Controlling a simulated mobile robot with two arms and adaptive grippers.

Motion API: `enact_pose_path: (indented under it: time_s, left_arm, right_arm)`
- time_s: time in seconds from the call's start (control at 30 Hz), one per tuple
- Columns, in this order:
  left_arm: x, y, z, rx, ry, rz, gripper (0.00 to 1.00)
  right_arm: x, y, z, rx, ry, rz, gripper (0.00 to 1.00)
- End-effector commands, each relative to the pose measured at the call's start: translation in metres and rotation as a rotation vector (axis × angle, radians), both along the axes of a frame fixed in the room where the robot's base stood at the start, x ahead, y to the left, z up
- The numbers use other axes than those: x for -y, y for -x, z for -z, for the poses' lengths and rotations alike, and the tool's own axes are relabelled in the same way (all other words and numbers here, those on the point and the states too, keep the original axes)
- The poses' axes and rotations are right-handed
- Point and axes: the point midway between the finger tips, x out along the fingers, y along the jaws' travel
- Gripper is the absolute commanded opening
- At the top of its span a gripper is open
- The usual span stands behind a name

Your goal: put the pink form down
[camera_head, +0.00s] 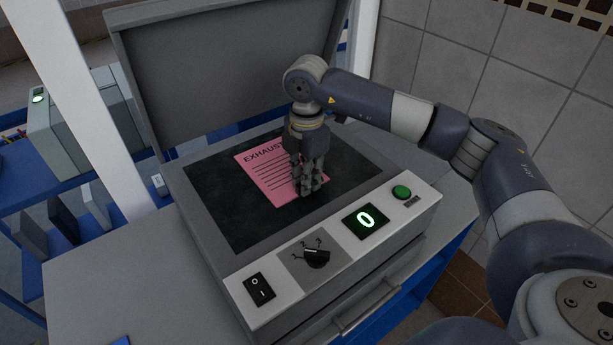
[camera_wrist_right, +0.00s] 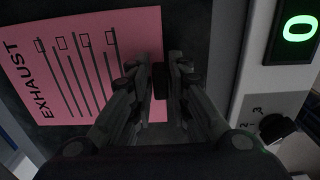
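The pink form (camera_head: 267,176), headed EXHAUST, lies flat at the dark glass (camera_head: 225,205) of a grey flatbed machine. I cannot tell whether it touches the glass all over. My right gripper (camera_head: 311,188) points down at the form's right edge and hides part of it. In the right wrist view the form (camera_wrist_right: 85,60) fills the left side, and the right gripper's fingertips (camera_wrist_right: 161,75) close on a small dark block at the form's edge. My left gripper is in neither view.
The machine's lid (camera_head: 225,70) stands open behind the glass. Its front panel holds a rocker switch (camera_head: 259,289), a dial (camera_head: 317,258), a display (camera_head: 365,220) reading 0 and a green button (camera_head: 401,192). The glass in front of the form is clear.

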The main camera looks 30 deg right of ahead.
Motion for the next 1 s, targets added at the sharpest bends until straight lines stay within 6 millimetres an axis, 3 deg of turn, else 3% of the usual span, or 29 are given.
enact_pose_path:
  time_s: [0.43,0.5,0.8,1.0]
  left_arm:
    - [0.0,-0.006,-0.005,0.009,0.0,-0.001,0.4]
    - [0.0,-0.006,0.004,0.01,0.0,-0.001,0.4]
    - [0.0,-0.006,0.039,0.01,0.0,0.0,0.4]
    - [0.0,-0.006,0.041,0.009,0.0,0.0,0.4]
  right_arm:
    - [0.0,0.0,-0.005,0.001,0.0,0.0,0.33]
    - [-0.001,-0.001,-0.009,0.005,-0.002,0.0,0.33]
    - [-0.001,-0.001,-0.071,0.008,-0.002,-0.001,0.33]
    - [0.0,0.0,-0.105,0.004,0.001,0.001,0.33]
